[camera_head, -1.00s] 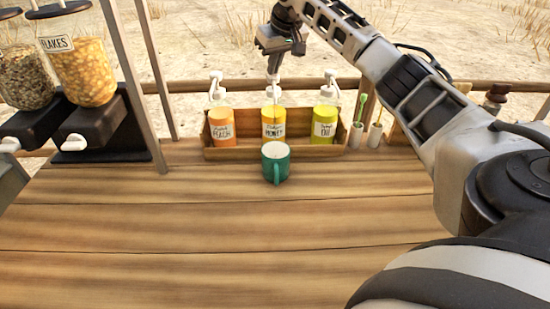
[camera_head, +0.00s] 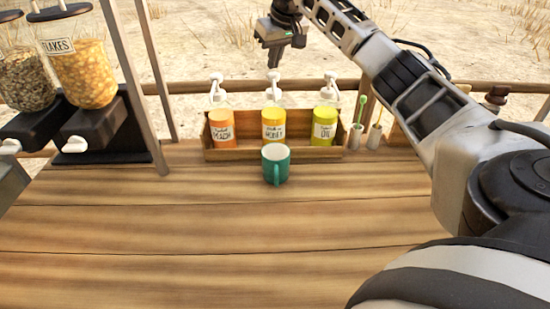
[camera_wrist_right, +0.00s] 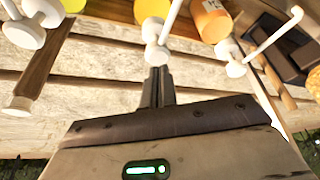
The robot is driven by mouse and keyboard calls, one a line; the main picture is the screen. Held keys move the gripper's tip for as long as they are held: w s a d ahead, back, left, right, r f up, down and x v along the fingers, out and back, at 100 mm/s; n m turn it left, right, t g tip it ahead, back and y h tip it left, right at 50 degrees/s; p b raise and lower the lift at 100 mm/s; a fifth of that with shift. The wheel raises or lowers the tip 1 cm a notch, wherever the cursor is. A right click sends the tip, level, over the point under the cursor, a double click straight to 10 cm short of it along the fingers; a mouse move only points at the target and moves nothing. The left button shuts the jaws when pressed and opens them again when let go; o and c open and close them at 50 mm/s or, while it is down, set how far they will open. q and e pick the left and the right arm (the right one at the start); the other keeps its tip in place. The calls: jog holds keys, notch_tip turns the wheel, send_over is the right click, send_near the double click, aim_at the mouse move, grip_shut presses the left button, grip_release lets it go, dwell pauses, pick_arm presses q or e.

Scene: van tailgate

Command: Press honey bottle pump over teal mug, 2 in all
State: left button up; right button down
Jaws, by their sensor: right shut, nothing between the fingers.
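The honey bottle (camera_head: 273,124), yellow with a white pump (camera_head: 273,77), stands upright in the wooden rack between the peach and oil bottles. The teal mug (camera_head: 275,165) stands upright on the table in front of it, handle toward me. My right gripper (camera_head: 273,62) is shut and empty, pointing down just above the honey pump and apart from it. In the right wrist view, the shut fingertips (camera_wrist_right: 158,70) show close to the white pump head (camera_wrist_right: 156,52) of the honey bottle (camera_wrist_right: 152,10). The mug's inside cannot be made out clearly. My left gripper is out of view.
The orange peach bottle (camera_head: 221,128) and yellow-green oil bottle (camera_head: 324,126) share the rack (camera_head: 297,153). Cups with stirrers (camera_head: 356,137) stand to the right. Cereal dispensers (camera_head: 85,75) stand at the left. The front of the table (camera_head: 220,230) is clear.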

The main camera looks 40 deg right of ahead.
jog(key=shift+r, duration=0.1)
dwell(0.4)
jog(key=shift+r, duration=2.95)
